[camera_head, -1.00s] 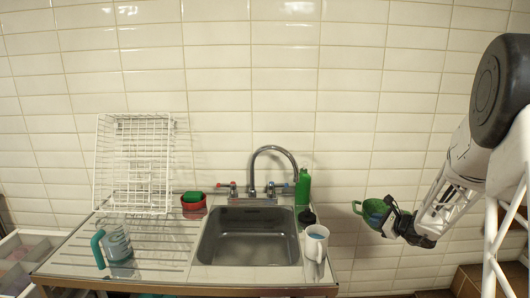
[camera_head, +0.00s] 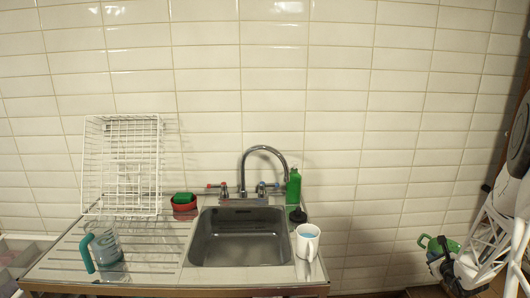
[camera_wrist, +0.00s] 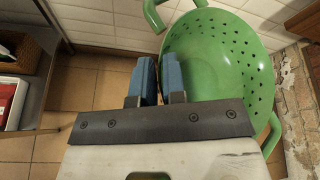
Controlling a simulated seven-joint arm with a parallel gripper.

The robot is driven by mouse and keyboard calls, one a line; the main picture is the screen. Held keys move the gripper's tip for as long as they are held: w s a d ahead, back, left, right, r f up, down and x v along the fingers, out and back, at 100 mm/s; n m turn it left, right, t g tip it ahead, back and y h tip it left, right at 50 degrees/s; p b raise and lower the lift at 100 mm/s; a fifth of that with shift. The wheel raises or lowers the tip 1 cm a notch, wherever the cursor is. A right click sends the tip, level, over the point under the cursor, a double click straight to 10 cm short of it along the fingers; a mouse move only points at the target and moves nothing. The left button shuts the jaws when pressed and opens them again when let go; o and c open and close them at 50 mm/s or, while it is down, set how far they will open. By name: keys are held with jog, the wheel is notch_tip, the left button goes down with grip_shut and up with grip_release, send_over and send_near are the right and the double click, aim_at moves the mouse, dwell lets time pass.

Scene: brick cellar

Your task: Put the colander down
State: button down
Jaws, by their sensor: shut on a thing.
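The green colander (camera_head: 437,246) is at the right of the head view, beyond the right end of the sink unit and in front of the tiled wall. In the wrist view the colander (camera_wrist: 222,60) is a green bowl with rows of holes and two loop handles, tilted with its inside showing. My gripper (camera_head: 446,268) is at the colander's near side. In the wrist view my gripper's blue fingers (camera_wrist: 160,80) are close together at the bowl's left edge, shut on the colander. The exact contact is partly hidden. The colander is held in the air, above a brown tiled floor (camera_wrist: 85,84).
The sink (camera_head: 240,238) has a white mug (camera_head: 307,243), a green bottle (camera_head: 294,187), a red bowl (camera_head: 184,207), a teal-handled jug (camera_head: 104,250) and a white wire rack (camera_head: 122,165) around it. Rough brickwork (camera_wrist: 297,95) stands at the wrist view's right. The floor between is clear.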

jog(key=w+a+f+n+g+y, duration=0.2)
jog(key=w+a+f+n+y, duration=0.2)
jog(key=a, duration=0.9)
jog(key=w+a+f+n+g+y, duration=0.2)
jog(key=w+a+f+n+y, duration=0.2)
jog(key=a+f, duration=0.6)
jog(key=w+a+f+n+g+y, duration=0.2)
jog(key=w+a+f, duration=0.5)
jog(key=a, duration=0.9)
jog(key=w+n+y, duration=0.1)
jog(key=y, duration=0.1)
jog(key=shift+a+n+y, duration=0.3)
jog(key=shift+a+n, duration=0.1)
jog(key=shift+w, duration=0.1)
jog(key=a, duration=0.7)
jog(key=shift+d+r, duration=0.1)
jog(key=shift+r, duration=0.05)
dwell(0.7)
